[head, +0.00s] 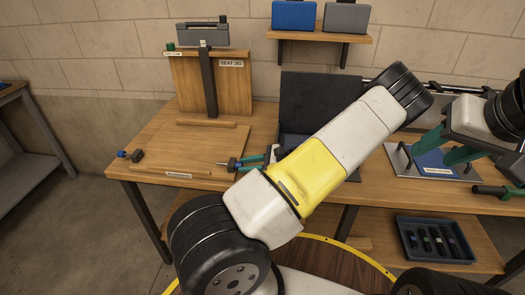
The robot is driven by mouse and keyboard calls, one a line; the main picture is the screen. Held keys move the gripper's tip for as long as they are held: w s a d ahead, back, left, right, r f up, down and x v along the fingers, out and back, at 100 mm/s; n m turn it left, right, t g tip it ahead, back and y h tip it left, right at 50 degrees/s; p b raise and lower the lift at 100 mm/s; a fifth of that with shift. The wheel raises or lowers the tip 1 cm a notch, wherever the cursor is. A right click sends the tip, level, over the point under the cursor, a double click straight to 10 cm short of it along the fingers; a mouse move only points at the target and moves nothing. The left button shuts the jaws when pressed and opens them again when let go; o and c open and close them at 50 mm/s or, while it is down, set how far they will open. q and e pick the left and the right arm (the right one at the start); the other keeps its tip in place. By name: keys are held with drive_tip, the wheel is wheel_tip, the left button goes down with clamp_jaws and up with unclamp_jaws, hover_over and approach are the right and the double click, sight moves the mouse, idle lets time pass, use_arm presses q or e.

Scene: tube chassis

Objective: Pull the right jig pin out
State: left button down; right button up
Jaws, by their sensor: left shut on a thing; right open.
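The right jig pin sits in a small dark block (232,164) at the right side of the flat wooden jig board (190,151). A thin pale rod (221,163) sticks out to the left of that block. My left gripper (245,161), with teal fingers, comes in from the right and is shut on the pin's outer end, which the fingers mostly hide. The left jig pin, with a blue knob (122,154) and dark block (137,155), is at the board's left side. My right gripper (448,148) is open and empty above a blue panel at the right.
An upright board (236,86) labelled SEAT stands behind, with a grey device (202,36) on top. A dark open case (320,100) is partly behind my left arm. The blue panel (433,160) lies at right beside a green-handled tool (495,191). A tray (466,257) is below.

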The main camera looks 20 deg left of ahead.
idle(0.4)
use_arm(q)
drive_tip(key=shift+w+d, duration=0.2)
drive_tip(key=shift+d, duration=0.6)
drive_tip(key=shift+w+d, duration=0.2)
drive_tip(key=shift+d, duration=0.55)
drive_tip(key=shift+w+d, duration=0.2)
drive_tip(key=shift+d, duration=0.6)
drive_tip(key=c, duration=1.2)
unclamp_jaws()
drive_tip(key=shift+d, duration=0.1)
